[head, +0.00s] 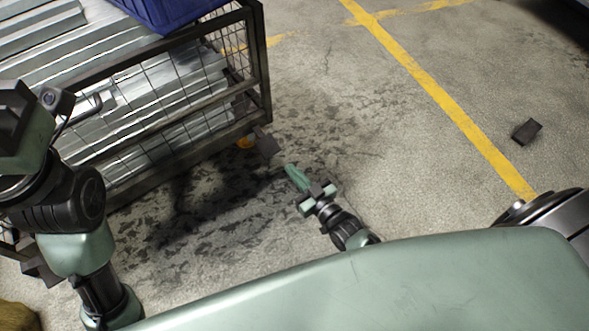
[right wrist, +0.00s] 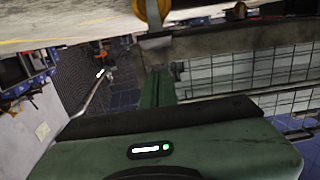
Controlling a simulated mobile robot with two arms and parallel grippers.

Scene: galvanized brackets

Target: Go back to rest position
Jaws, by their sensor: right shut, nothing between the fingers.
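My right gripper (head: 291,172) hangs low over the concrete floor near the middle of the head view. Its green fingers are together with nothing between them, and they point toward the near corner foot of a wire-mesh cage. The closed fingers also show in the right wrist view (right wrist: 157,88), with the cage's mesh side behind them to the right. My left arm (head: 75,205) is raised at the left edge of the head view, in front of the cage. The fingers of its gripper cannot be made out clearly.
The dark-framed mesh cage (head: 190,118) at upper left holds long galvanized metal pieces (head: 150,85). A blue crate (head: 165,12) rests on top. A yellow line (head: 440,95) crosses the stained floor. A small dark block (head: 526,131) lies at right. The floor between is clear.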

